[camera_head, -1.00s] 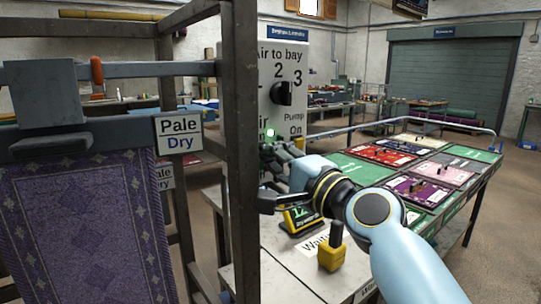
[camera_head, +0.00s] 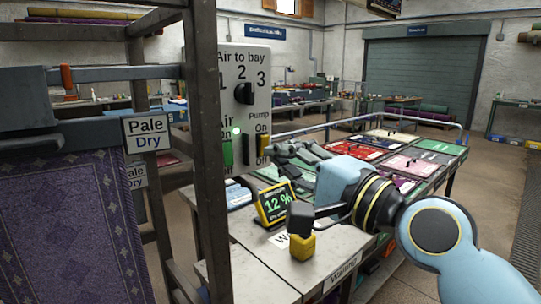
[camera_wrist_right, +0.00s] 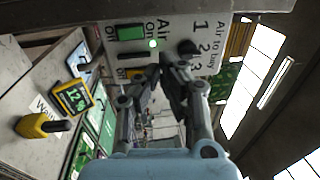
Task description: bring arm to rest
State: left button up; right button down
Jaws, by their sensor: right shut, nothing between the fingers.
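My right gripper (camera_head: 272,151) is shut and empty, just right of the lower part of a grey control panel (camera_head: 217,72). In the right wrist view its closed fingertips (camera_wrist_right: 173,72) overlap the panel's edge; I cannot tell if they touch it. The panel carries a black "Air to bay" knob (camera_head: 243,93), a green Air switch (camera_head: 227,152), a yellow Pump switch (camera_head: 263,144) and a lit green lamp (camera_head: 237,131). My right arm comes in from the lower right. My left gripper is not in view.
A dark metal frame (camera_head: 206,150) with a hanging purple rug (camera_head: 70,225) fills the left. Below my right gripper, a table (camera_head: 330,250) holds a meter reading 12 % (camera_head: 275,204) and a yellow block with a dark handle (camera_head: 302,246). Coloured boards (camera_head: 410,163) lie behind. Floor is open at right.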

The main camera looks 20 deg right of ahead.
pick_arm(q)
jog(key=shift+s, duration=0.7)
